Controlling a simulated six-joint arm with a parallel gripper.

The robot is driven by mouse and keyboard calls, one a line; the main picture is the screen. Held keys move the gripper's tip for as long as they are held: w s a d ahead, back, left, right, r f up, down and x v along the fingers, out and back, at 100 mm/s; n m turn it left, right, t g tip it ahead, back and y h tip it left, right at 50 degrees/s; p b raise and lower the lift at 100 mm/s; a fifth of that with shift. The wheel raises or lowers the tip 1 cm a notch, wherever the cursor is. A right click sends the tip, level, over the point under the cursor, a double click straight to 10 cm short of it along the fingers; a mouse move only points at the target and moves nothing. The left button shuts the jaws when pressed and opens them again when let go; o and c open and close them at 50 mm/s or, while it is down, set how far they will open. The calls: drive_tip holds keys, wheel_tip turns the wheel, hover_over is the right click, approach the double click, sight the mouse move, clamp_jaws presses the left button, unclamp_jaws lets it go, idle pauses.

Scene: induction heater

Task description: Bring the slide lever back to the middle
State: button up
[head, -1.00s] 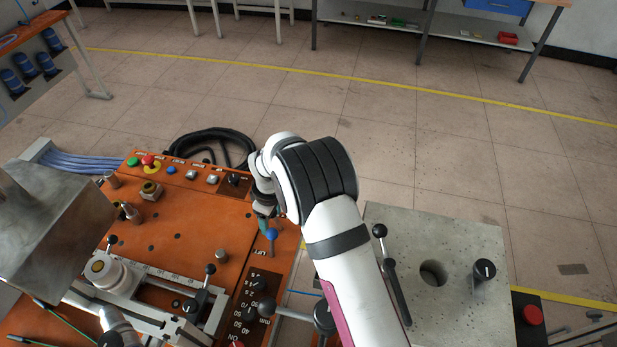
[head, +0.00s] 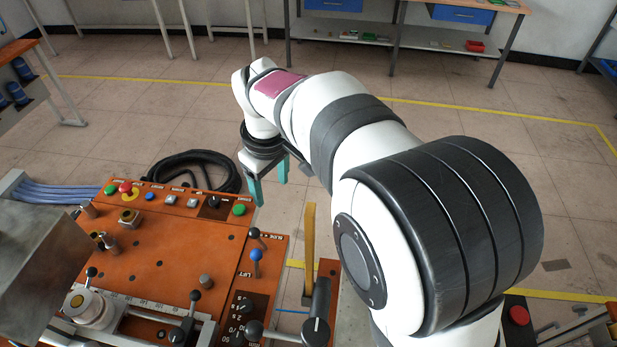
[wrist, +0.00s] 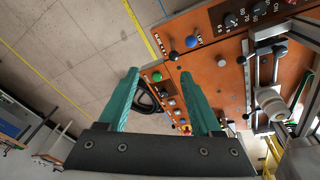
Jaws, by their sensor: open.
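The slide lever, with a black knob (head: 253,233), stands on a narrow orange panel beside the label SLIDE; which way it leans is hard to tell. Just in front of it is the lift lever with a blue knob (head: 256,255). In the wrist view the slide lever's black knob (wrist: 173,56) and the blue knob (wrist: 191,41) lie beyond the fingertips, toward the upper right. My gripper (head: 271,194) has teal fingers, open and empty, above and behind the slide lever, apart from it. The open fingers also show in the wrist view (wrist: 159,75).
The orange machine top (head: 165,245) carries several buttons, including a green one (head: 239,209) near my gripper. An upright yellow bar (head: 309,250) and a black-handled lever (head: 316,320) stand to the right. A black cable coil (head: 190,172) lies behind the machine.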

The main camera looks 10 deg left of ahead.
sight(259, 240)
drive_tip(key=s+d+r+m+t, duration=0.1)
drive_tip(key=s+d+r+m, duration=0.1)
drive_tip(key=d+r+m, duration=0.2)
drive_tip(key=d+r, duration=0.1)
drive_tip(key=d, duration=0.2)
drive_tip(key=shift+s+d+y, duration=0.15)
drive_tip(key=shift+s+y, duration=0.1)
drive_tip(key=shift+y, duration=0.15)
drive_tip(key=shift+r, duration=0.1)
drive_tip(key=shift+c, duration=0.3)
